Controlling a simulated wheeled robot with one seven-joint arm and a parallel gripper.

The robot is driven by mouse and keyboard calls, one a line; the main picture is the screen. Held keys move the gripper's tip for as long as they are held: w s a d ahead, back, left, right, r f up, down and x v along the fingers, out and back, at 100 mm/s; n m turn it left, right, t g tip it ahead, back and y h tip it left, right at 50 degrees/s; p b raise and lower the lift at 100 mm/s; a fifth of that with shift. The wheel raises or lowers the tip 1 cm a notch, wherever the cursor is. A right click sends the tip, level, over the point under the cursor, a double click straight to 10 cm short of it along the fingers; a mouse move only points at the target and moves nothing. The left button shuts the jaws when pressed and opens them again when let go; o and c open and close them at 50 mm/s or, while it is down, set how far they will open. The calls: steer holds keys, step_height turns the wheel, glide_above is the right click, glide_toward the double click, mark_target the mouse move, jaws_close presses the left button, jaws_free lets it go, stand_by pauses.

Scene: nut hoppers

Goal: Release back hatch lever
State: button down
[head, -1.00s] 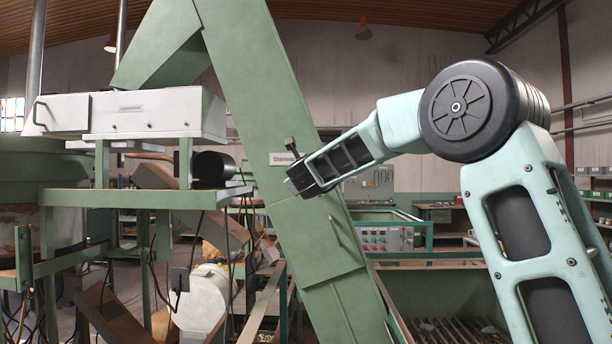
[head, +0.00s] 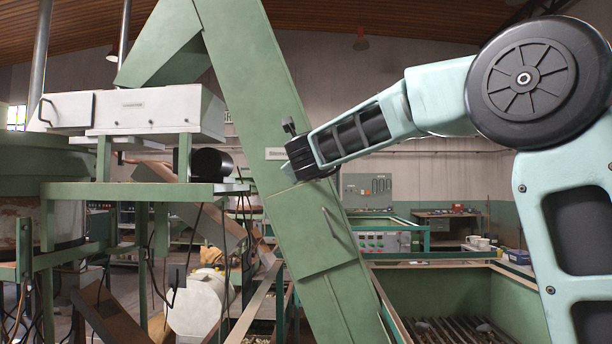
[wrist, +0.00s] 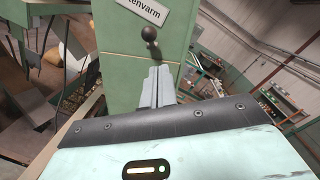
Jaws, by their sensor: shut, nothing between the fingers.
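The lever is a short dark stem with a black ball end (wrist: 150,34). In the wrist view it stands on the green sloping casing (wrist: 115,38), just under a white label (wrist: 142,10). My gripper (wrist: 160,70) is shut and empty, with its two grey fingers side by side. In the picture its tips lie just below the lever; I cannot tell whether they touch it. In the head view my gripper (head: 290,165) is in front of the casing (head: 260,95) beside the label (head: 276,153), and the lever is hidden behind it.
A hatch panel with a thin handle (head: 331,222) is lower on the casing. A green platform (head: 140,192) and a white box (head: 150,110) stand left. A green hopper (head: 455,280) with a grated bottom is at lower right.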

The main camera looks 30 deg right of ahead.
steer(key=shift+s+a+r, duration=0.25)
steer(key=shift+s+a, duration=0.25)
steer(key=shift+s, duration=0.25)
steer(key=s+a+f+n+y, duration=0.1)
steer(key=a+f+n+y, duration=0.4)
steer(key=a, duration=0.3)
steer(key=s+a+f+n+y, duration=0.1)
steer(key=a+f+n+y, duration=0.35)
steer(key=a+n, duration=0.3)
steer(key=s+a+f+n+g+y+b, duration=0.1)
steer(key=s+a+f+n+g+y, duration=0.3)
steer(key=s+a+f+n, duration=0.55)
steer(key=s+a+f+n+g, duration=0.35)
steer(key=s+f+n, duration=0.25)
steer(key=s+f, duration=0.3)
steer(key=s+a+f+n+g, duration=0.3)
steer(key=s+f+n+g, duration=0.25)
steer(key=s+f, duration=0.3)
steer(key=s+d+f+n+g+h, duration=0.1)
steer(key=s+d+f+n+h, duration=0.1)
steer(key=s, duration=0.4)
steer(key=s+d+f+n+g+h, duration=0.2)
steer(key=s+d+f+n, duration=0.3)
steer(key=s, duration=0.1)
steer(key=shift+s+f+n+b, duration=0.25)
steer(key=shift+s+n+b, duration=0.1)
steer(key=shift+s+b, duration=0.05)
